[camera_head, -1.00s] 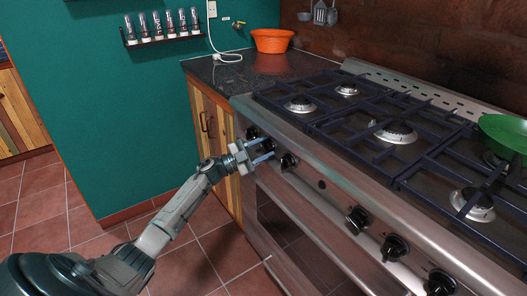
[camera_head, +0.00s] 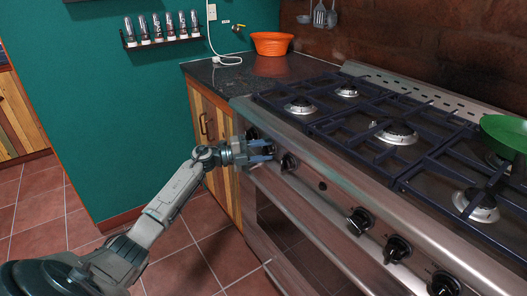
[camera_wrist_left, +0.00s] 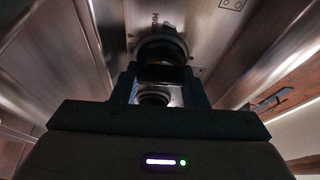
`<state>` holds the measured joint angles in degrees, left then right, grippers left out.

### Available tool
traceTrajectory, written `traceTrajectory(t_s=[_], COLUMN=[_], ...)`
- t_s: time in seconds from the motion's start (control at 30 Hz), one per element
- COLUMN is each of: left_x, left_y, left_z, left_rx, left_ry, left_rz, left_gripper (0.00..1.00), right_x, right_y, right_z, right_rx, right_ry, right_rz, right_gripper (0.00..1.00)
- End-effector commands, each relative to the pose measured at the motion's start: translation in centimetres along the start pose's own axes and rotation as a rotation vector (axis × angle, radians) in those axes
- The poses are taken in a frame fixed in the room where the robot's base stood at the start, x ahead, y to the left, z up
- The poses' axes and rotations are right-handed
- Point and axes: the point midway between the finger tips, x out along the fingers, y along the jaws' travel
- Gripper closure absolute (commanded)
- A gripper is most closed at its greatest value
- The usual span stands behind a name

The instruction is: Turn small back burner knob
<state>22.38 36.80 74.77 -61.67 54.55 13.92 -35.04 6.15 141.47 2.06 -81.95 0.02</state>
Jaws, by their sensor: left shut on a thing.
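A row of black knobs runs along the stove's steel front. My left gripper (camera_head: 264,150) is at the left end of this row, its fingers shut on a black knob (camera_wrist_left: 162,55). In the left wrist view the knob sits between the two fingers, with partly legible lettering on the panel beside it. Another knob (camera_head: 289,162) is just right of the fingers, and a knob (camera_head: 252,133) shows just behind them. The small back burner (camera_head: 346,90) is at the back left of the hob, with no visible flame. My right gripper is out of view.
More knobs (camera_head: 359,220) line the panel to the right, above the oven door and its long handle. A green pan (camera_head: 505,133) sits at the right of the hob. An orange bowl (camera_head: 271,43) stands on the dark counter (camera_head: 220,72). The tiled floor is clear.

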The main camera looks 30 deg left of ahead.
Motion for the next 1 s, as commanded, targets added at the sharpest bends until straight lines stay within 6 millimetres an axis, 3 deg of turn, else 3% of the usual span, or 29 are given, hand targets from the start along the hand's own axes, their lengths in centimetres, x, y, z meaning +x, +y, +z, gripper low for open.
traceTrajectory(t_s=[0.67,0.7,0.8,1.0], left_x=[-0.02,-0.02,-0.02,-0.03], left_y=[0.26,0.26,0.24,0.32], left_z=[-0.11,-0.11,-0.09,-0.08], left_rx=[0.057,0.056,0.056,0.054], left_ry=[0.003,0.003,0.002,0.002], left_rz=[0.027,0.027,0.026,0.027], left_gripper=[0.83,0.56,0.39,0.39], right_x=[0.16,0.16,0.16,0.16], right_y=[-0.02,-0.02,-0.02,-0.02], right_z=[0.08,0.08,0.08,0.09], right_rx=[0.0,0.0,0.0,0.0], right_ry=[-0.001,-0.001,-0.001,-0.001], right_rz=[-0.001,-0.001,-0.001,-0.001], right_gripper=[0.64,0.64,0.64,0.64])
